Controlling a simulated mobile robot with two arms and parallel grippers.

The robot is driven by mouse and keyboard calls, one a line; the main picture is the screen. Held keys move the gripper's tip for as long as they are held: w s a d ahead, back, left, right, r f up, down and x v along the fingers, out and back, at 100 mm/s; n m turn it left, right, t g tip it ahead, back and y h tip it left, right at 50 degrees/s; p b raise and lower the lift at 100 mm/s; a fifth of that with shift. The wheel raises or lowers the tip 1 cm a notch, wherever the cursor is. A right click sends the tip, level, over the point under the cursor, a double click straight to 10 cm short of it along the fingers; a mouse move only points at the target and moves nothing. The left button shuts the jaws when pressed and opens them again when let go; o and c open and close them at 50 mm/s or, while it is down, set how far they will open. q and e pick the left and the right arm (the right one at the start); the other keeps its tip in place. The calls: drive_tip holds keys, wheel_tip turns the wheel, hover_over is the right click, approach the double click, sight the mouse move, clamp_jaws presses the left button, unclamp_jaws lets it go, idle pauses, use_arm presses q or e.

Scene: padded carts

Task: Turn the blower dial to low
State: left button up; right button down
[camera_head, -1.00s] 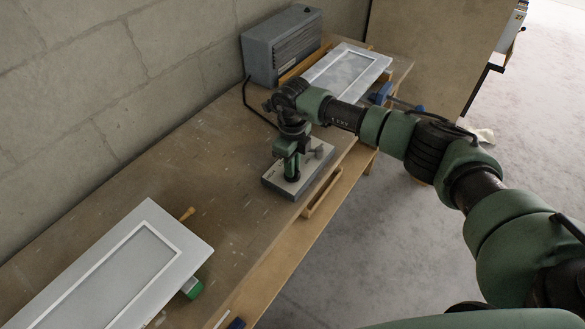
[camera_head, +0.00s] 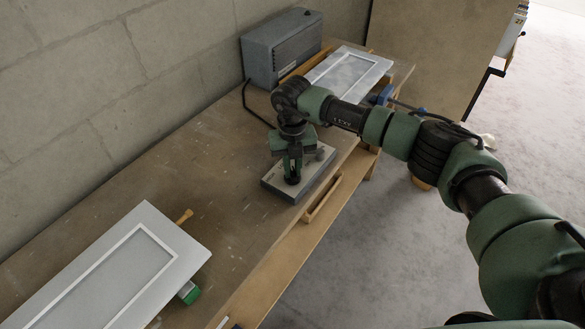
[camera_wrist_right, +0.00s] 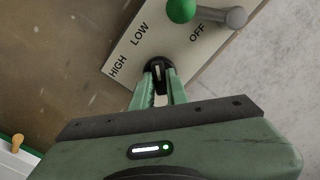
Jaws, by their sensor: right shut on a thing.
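A grey control box (camera_head: 273,182) sits on the workbench near its front edge. In the right wrist view its panel (camera_wrist_right: 172,42) reads HIGH, LOW and OFF. A black dial (camera_wrist_right: 158,64) is on that panel, between the fingertips of my right gripper (camera_wrist_right: 160,76). The gripper is shut on the dial from above. In the head view my right gripper (camera_head: 292,176) hides the dial. The fingers partly cover the dial, so I cannot tell its exact setting. My left gripper is not in view.
A grey louvred unit (camera_head: 283,48) stands by the wall. White framed panels lie at the far end (camera_head: 350,72) and near left (camera_head: 140,262).

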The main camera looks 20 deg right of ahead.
sight(293, 171)
drive_tip(key=shift+w+r+m, duration=0.15)
drive_tip(key=shift+m, duration=0.25)
drive_tip(key=c, duration=1.5)
unclamp_jaws()
drive_tip(key=shift+o, duration=0.5)
wheel_tip(293, 171, up, 8)
drive_tip(key=shift+f+b, duration=0.15)
drive_tip(key=shift+b, duration=0.85)
